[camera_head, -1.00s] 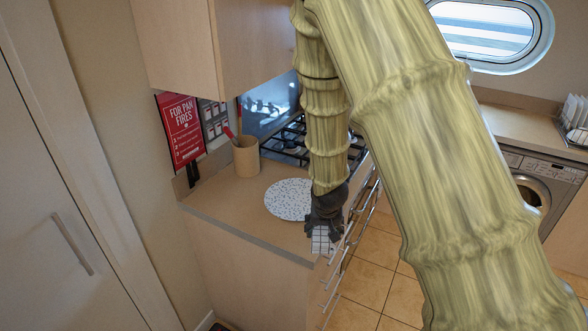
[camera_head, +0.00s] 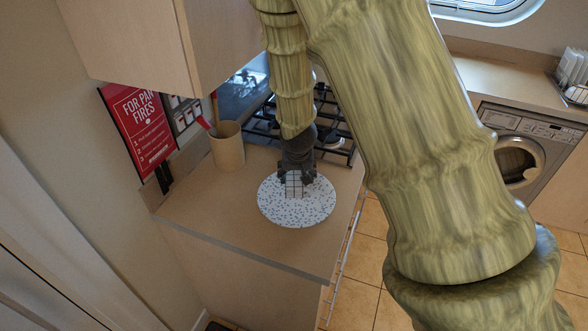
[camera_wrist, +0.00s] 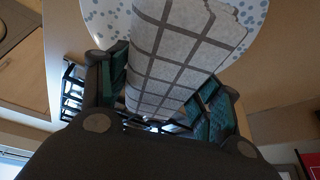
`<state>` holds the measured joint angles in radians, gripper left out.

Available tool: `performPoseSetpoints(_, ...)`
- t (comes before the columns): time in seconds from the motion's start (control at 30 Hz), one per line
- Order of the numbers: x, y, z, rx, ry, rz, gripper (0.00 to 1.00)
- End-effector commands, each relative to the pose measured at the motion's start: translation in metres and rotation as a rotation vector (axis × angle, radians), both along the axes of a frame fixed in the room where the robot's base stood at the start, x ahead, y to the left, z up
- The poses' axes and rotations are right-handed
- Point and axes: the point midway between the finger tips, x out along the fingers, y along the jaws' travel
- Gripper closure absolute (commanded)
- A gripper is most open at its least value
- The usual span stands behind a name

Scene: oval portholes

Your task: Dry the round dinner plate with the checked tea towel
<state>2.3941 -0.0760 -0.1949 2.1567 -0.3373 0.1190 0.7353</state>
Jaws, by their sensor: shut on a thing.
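The round dinner plate (camera_head: 300,212) is white with blue-grey speckles and lies on the counter near its front edge. My gripper (camera_head: 293,176) is over the plate's far part, shut on the checked tea towel (camera_head: 293,187). The towel is white with a dark grid and hangs over the plate; whether it touches the plate I cannot tell. In the wrist view the towel (camera_wrist: 180,50) is between the two fingers of my gripper (camera_wrist: 165,95), with the speckled plate (camera_wrist: 103,22) behind it. The towel hides the plate's middle there.
A utensil pot (camera_head: 228,146) with red-handled tools stands at the counter's back left. A gas hob (camera_head: 330,125) lies behind the plate. A wall cabinet (camera_head: 160,45) hangs above left. The counter (camera_head: 195,205) left of the plate is clear.

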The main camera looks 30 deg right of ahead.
Motion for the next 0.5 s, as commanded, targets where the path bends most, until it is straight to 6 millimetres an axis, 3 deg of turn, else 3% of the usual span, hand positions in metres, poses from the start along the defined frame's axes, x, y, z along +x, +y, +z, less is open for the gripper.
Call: performPoseSetpoints(0.5,0.001,0.000,-0.045,0.000,0.000,0.001,0.55)
